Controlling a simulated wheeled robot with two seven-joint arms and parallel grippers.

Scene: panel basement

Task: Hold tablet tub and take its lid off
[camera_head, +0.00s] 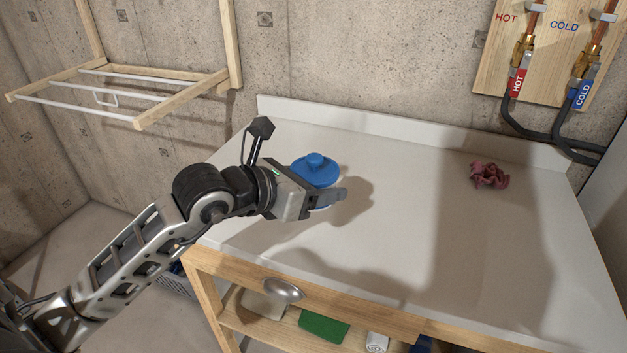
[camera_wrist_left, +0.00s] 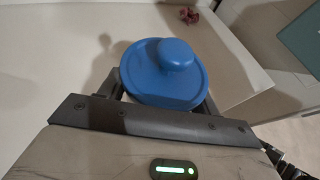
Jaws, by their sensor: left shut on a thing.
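The tablet tub's blue lid (camera_head: 316,168) with a round knob shows in the head view, on the left part of the white worktop (camera_head: 420,235). The lid (camera_wrist_left: 150,82) also fills the middle of the wrist view and sits on the tub. The tub's body is almost wholly hidden under the lid and behind the gripper. My left gripper (camera_head: 328,198) is at the tub just below the lid, with its fingers shut on the tub from either side. My right gripper is in neither view.
A crumpled dark red cloth (camera_head: 489,175) lies at the worktop's back right. A raised rim (camera_head: 400,130) runs along the back wall. A wooden drying rack (camera_head: 130,90) hangs at the left.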

